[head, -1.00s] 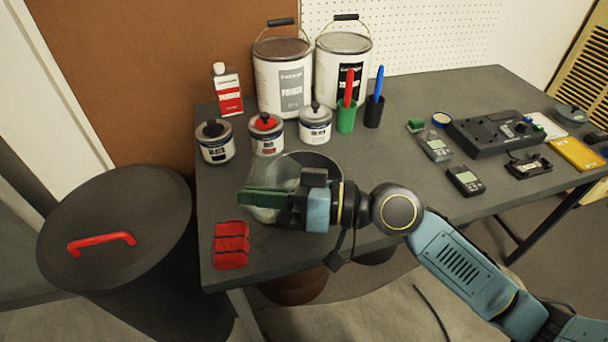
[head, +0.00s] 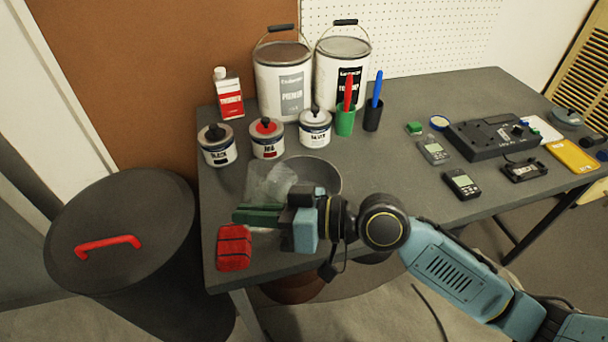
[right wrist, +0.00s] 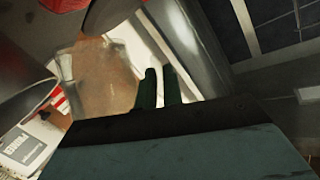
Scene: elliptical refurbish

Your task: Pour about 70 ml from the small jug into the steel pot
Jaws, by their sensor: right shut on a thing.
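The small jug (head: 268,183) is clear and see-through, at the left side of the steel pot (head: 326,175) in the head view. My right gripper (head: 258,215) has green fingers and is shut on the jug, on its near side. The jug looks tilted; I cannot tell how much liquid it holds or whether any is flowing. The pot is a wide, open grey vessel on the table, partly hidden by the jug and gripper. In the right wrist view the green fingertips (right wrist: 160,88) show beside the blurred clear jug (right wrist: 100,75). My left gripper is out of view.
Small black, red and silver paint tins (head: 266,138) stand behind the pot, with two large pails (head: 283,88) farther back. A red block-like item (head: 234,248) lies near the front-left table corner. A lidded black bin (head: 120,230) stands left. Meters (head: 463,184) lie to the right.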

